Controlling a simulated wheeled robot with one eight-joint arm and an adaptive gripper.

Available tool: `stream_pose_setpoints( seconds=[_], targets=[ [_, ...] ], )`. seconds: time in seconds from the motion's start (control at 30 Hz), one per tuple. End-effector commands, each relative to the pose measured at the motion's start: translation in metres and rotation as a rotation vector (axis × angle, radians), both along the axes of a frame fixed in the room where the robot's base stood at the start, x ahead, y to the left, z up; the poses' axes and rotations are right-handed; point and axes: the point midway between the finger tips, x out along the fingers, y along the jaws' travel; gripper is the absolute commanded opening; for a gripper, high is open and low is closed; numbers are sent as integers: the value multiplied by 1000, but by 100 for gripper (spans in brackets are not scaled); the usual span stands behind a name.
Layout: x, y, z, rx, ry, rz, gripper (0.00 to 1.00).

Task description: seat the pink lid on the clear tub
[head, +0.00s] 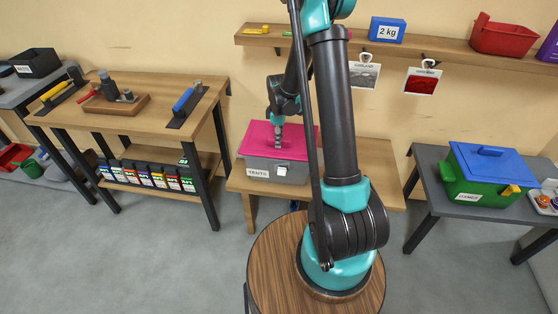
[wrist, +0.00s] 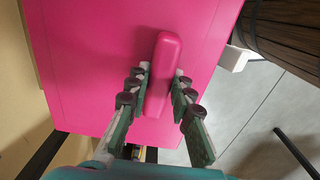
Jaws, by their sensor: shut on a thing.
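The pink lid (head: 259,138) lies over the grey-looking, see-through tub (head: 267,164), which has a TENTS label and a pale front latch (head: 281,170). I cannot tell if the lid's edge touches the rim all round. My gripper (head: 278,143) comes down from above onto the middle of the lid. In the wrist view my gripper (wrist: 162,82) is shut on the lid's raised bar handle (wrist: 165,65), one finger on each side. My arm hides part of the right side of the lid and tub.
The tub stands on a wooden bench (head: 365,160). A workbench (head: 150,115) with tools is at left. A grey table (head: 455,205) with a blue-lidded green tub (head: 478,178) is at right. A wall shelf (head: 420,48) runs above.

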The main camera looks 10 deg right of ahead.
Motion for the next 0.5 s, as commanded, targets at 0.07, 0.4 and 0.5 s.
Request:
stream_pose_setpoints(
  seconds=[0.07, 0.4, 0.5],
  targets=[
    [0, 0, -1, 0, 0, 0, 0],
    [0, 0, -6, 0, 0, 0, 0],
    [0, 0, -6, 0, 0, 0, 27]
  ],
)
